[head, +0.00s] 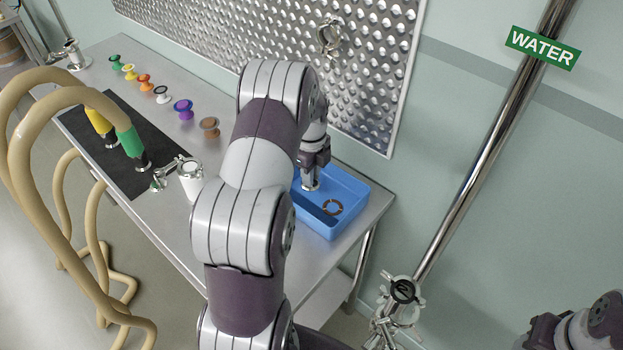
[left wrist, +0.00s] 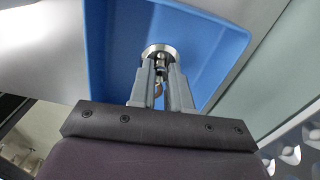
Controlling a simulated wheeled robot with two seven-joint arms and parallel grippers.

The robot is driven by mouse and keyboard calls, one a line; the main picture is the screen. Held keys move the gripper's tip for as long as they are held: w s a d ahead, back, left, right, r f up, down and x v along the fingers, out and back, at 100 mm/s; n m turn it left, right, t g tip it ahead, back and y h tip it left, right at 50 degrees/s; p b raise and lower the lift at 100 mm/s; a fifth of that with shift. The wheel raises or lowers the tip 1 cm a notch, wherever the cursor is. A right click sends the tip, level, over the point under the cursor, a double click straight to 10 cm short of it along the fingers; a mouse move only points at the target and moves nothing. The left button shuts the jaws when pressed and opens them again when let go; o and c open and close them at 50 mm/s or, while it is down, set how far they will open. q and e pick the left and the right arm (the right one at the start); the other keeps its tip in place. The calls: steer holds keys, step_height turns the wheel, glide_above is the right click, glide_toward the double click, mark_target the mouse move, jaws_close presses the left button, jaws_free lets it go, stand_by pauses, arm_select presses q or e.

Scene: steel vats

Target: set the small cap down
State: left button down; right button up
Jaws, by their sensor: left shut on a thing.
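My left gripper (head: 313,172) reaches down into the blue tray (head: 352,184) at the right end of the steel table. It is shut on the small cap (head: 311,186), a round shiny steel piece low inside the tray. In the left wrist view the cap (left wrist: 158,49) shows as a steel disc at the tips of the closed fingers (left wrist: 161,75), with blue tray behind it. Whether the cap touches the tray floor I cannot tell. My right gripper (head: 545,332) shows only partly at the bottom right, and its fingers cannot be made out.
Several colored spools (head: 183,108) stand farther back. Hoses (head: 75,90) rest on a black mat (head: 85,125).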

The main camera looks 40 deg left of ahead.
arm_select(q)
steer(key=f, duration=0.2)
steer(key=shift+s+d+f+p, duration=0.15)
steer(key=shift+d+f+p, duration=0.05)
steer(key=shift+f+p, duration=0.15)
steer(key=shift+a+f, duration=0.1)
steer(key=shift+f, duration=0.2)
steer(key=shift+f, duration=0.1)
steer(key=c, duration=1.1)
jaws_free()
